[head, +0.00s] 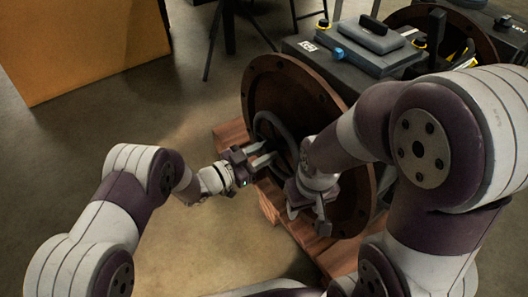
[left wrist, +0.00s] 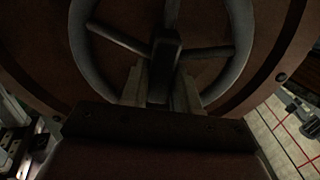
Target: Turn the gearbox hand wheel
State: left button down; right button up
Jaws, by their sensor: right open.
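The grey gearbox hand wheel (head: 259,118) stands in front of a large round rusty-brown flange (head: 264,78). In the left wrist view the hand wheel (left wrist: 243,40) fills the upper middle, with its rim and spokes. My left gripper (head: 262,156) reaches the wheel's left side. In the left wrist view its two pale fingers lie on either side of a dark handle (left wrist: 165,58) on the wheel, with no clear gap. My right gripper (head: 306,205) is open, in front of the wheel's lower right; it hides part of the wheel.
Reddish wooden blocks (head: 268,207) lie under the flange. A dark bench with a grey case (head: 372,42) stands behind. An orange-brown panel (head: 85,45) is at the upper left. The floor (head: 185,245) between my arms is clear.

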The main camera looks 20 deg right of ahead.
pick_arm(q)
jog(key=n+p, duration=0.2)
jog(key=shift+r+p, duration=0.2)
jog(key=shift+p, duration=0.1)
jog(key=n+p, duration=0.2)
jog(key=shift+w+n, duration=0.15)
jog(key=shift+n, duration=0.25)
jog(key=n+p, duration=0.2)
jog(key=n, duration=0.1)
jog(key=shift+w+a+f, duration=0.1)
jog(key=shift+f, duration=0.1)
jog(key=shift+f+n+p, duration=0.15)
jog(key=shift+n+p, duration=0.65)
jog(key=shift+n, duration=0.7)
jog(key=c, duration=0.9)
grip_release()
jog(key=shift+a, duration=0.1)
